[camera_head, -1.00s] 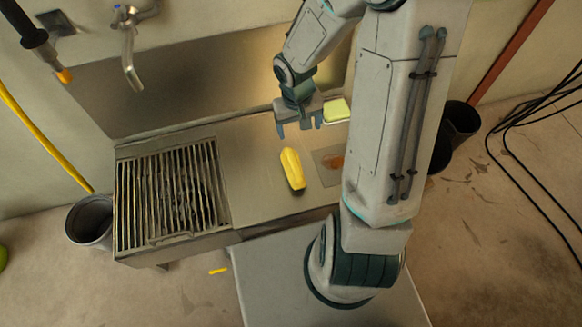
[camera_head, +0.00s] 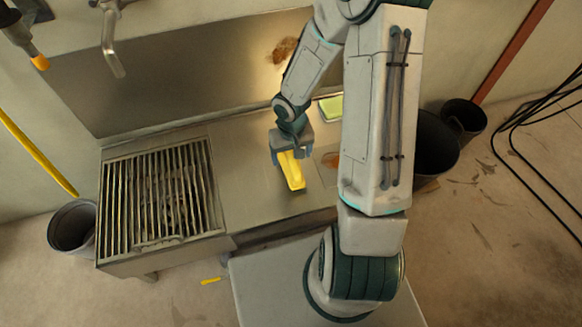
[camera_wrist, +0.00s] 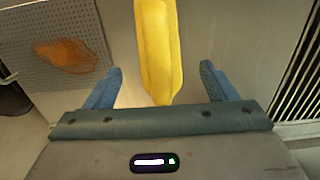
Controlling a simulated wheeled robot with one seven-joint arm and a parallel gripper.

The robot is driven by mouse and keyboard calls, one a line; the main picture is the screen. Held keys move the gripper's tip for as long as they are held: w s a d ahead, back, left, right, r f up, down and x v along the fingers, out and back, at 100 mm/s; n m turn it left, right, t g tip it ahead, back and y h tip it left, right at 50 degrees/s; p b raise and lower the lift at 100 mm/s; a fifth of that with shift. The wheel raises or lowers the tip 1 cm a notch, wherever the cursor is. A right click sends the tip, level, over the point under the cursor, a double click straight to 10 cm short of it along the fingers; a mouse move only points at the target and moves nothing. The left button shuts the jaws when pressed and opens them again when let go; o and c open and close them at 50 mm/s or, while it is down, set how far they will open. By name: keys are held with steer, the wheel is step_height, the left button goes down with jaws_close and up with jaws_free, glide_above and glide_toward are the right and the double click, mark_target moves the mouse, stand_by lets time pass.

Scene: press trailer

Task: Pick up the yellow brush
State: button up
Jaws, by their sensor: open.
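The yellow brush (camera_head: 291,172) lies on the metal counter (camera_head: 255,185), to the right of the slatted grate. My gripper (camera_head: 288,158) is just over its far end and hides that end in the head view. In the wrist view, the brush (camera_wrist: 160,50) runs lengthwise between the two blue fingers of my gripper (camera_wrist: 162,85). The fingers are open, with a gap on each side of the brush. I cannot tell how far the fingertips are above the counter.
A slatted grate (camera_head: 160,195) fills the counter's left part. A green-yellow sponge-like block (camera_head: 331,108) lies behind my arm. Dark bins (camera_head: 73,228) stand beside the counter, and cables (camera_head: 520,150) hang at the right.

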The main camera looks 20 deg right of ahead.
mark_target(292, 157)
steer(key=f+b, duration=0.1)
steer(key=f, duration=0.1)
steer(key=f+b, duration=0.1)
steer(key=f, duration=0.2)
steer(key=shift+w+b, duration=0.2)
steer(key=shift+b, duration=0.15)
steer(key=shift+r, duration=0.1)
steer(key=c, duration=1.2)
steer(key=shift+r, duration=0.1)
steer(key=shift+c, duration=0.2)
steer(key=shift+r+p, duration=0.55)
steer(key=r+p, duration=0.1)
steer(key=r, duration=0.1)
steer(key=r+p, duration=0.1)
steer(key=shift+d+r, duration=0.2)
steer(key=shift+r, duration=0.15)
steer(key=s+d+r+p, duration=0.5)
steer(key=s+d+r, duration=0.1)
steer(key=d, duration=0.3)
steer(key=shift+d, duration=0.35)
